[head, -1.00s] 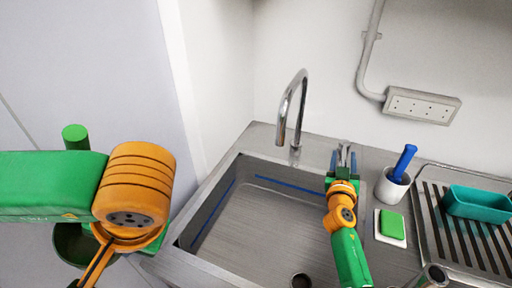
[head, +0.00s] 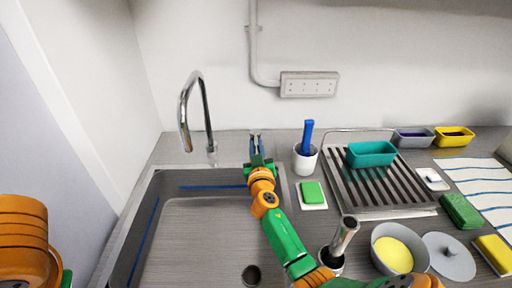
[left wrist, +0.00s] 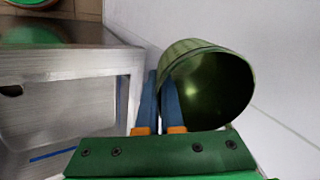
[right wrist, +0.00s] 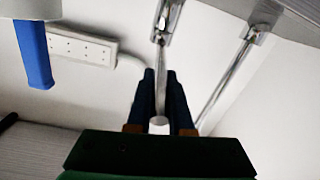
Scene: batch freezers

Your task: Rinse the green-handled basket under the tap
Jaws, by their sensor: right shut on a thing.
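A hollow green round vessel, which I take for the green-handled basket (left wrist: 212,85), shows in the left wrist view, tilted with its dark mouth toward the camera. My left gripper's blue fingers (left wrist: 158,85) are close together at its left rim and appear to pinch it; its handle cannot be made out. My right gripper (head: 256,142) is by the wall, right of the tap (head: 192,105). In the right wrist view its fingers (right wrist: 161,85) are shut on a slim chrome lever (right wrist: 160,112). No water shows under the spout. The sink (head: 200,235) lies below.
Right of the sink are a white cup (head: 305,164) with a blue-handled tool, a green sponge (head: 312,192), a drying rack (head: 345,198) with a teal tub (head: 371,154), and a grey bowl (head: 378,262). A white wall stands behind. The sink basin is clear.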

